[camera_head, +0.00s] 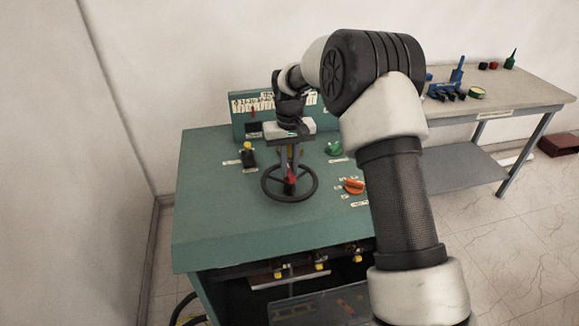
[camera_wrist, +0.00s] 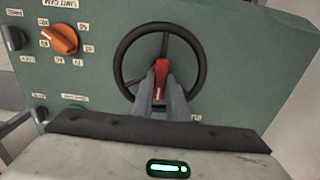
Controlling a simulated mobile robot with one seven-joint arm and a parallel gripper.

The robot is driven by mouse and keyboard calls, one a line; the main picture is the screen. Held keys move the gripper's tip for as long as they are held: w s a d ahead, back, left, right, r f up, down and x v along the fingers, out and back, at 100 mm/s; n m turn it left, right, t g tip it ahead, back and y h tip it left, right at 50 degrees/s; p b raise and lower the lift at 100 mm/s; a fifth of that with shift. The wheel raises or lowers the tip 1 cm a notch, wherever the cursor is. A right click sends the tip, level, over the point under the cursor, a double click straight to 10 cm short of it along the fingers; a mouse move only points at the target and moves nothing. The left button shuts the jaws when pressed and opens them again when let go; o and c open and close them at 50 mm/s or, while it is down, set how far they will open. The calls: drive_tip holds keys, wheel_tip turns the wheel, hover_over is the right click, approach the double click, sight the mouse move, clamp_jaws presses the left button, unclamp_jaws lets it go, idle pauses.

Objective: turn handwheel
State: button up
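The black handwheel (camera_head: 268,194) lies on the sloped green panel and has thin spokes. It also shows in the wrist view (camera_wrist: 120,62), with a red piece (camera_wrist: 161,72) near its middle. My gripper (camera_head: 290,175) points down at the wheel from above. In the wrist view its two grey fingers (camera_wrist: 162,86) stand on either side of the red piece, which fills the space between their tips. The fingers appear closed on it. They hide part of the wheel's centre and lower rim.
An orange knob (camera_head: 354,186) lies right of the wheel, a green knob (camera_head: 333,148) behind it, and a black-and-yellow switch (camera_head: 247,153) to the left. A grey table (camera_head: 530,88) with tools stands at the back right. The panel's left part is clear.

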clamp_jaws()
drive_tip(key=shift+n, duration=0.3)
drive_tip(key=n, duration=0.3)
drive_tip(key=shift+r, duration=0.1)
drive_tip(key=n, duration=0.3)
drive_tip(key=shift+n, duration=0.3)
drive_tip(key=n+p, duration=0.1)
drive_tip(key=n, duration=0.2)
drive_tip(key=shift+n, duration=1.9)
drive_tip(key=o, duration=0.6)
unclamp_jaws()
